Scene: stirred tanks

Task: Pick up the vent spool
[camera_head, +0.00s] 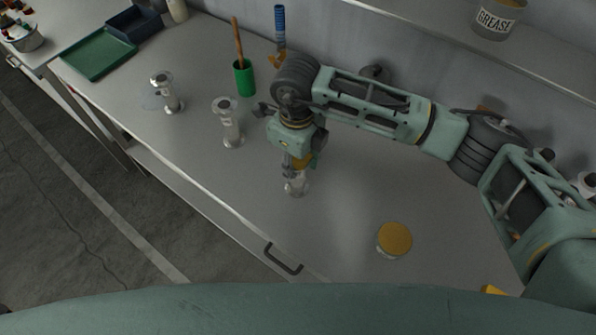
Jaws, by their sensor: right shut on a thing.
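My right gripper (296,170) points down over the worktable and is shut on a shiny metal piece, which I take to be the vent spool (297,188). The gripper covers the upper part of it. Its lower end is at or close to the table top; I cannot tell whether it touches. Two similar flanged metal spools stand upright to the left, a nearer one (229,128) and a farther one (168,95). My left gripper is not in view.
A green cup (244,79) with a brown-handled tool and a blue-handled tool (280,28) are behind. A jar with a yellow lid (394,239) stands at right. A green tray (98,54) lies far left. A grease tin (497,18) sits on the shelf. Table front is clear.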

